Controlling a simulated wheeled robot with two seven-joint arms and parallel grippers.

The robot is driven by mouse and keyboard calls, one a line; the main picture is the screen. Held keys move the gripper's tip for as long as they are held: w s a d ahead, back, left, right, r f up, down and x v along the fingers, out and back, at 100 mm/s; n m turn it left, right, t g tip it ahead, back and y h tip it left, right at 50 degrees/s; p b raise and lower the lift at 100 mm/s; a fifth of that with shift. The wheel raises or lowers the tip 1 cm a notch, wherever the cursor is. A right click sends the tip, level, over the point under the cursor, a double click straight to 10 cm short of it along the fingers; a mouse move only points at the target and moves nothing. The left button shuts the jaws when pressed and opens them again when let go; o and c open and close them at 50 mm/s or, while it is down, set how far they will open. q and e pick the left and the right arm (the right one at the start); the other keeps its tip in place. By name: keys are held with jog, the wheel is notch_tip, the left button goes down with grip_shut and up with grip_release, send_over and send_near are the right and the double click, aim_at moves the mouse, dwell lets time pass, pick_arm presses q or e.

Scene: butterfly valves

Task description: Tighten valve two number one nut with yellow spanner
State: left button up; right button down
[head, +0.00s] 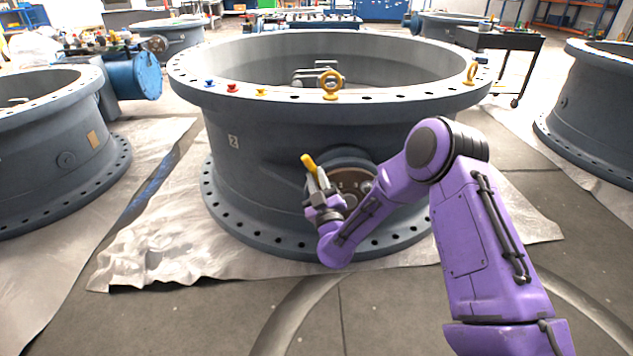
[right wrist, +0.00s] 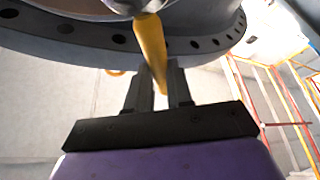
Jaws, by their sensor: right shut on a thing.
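Valve two (head: 265,150) is the large grey ring in the middle of the head view, with a "2" label on its side. Its round side plate (head: 355,182) carries printed numbers; 2 and 3 can be made out. My right gripper (head: 315,182) is in front of the left part of this plate, shut on the yellow spanner (head: 308,161). The spanner (right wrist: 151,42) also shows in the right wrist view, running between the fingers (right wrist: 160,80). Its working end and nut number one are hidden or too small to tell. My left gripper is not in view.
Blue, red and yellow small pieces (head: 232,88) sit on the valve's top rim, near a yellow eye bolt (head: 331,84). Other grey valves stand at left (head: 50,150) and right (head: 590,110). A dark table (head: 500,40) stands behind. The floor in front is clear.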

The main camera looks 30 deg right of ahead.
jog(key=shift+w+d, duration=0.15)
jog(key=shift+w, duration=0.15)
jog(key=shift+w+d, duration=0.1)
jog(key=shift+w+d, duration=0.25)
jog(key=shift+w, duration=0.05)
dwell(0.5)
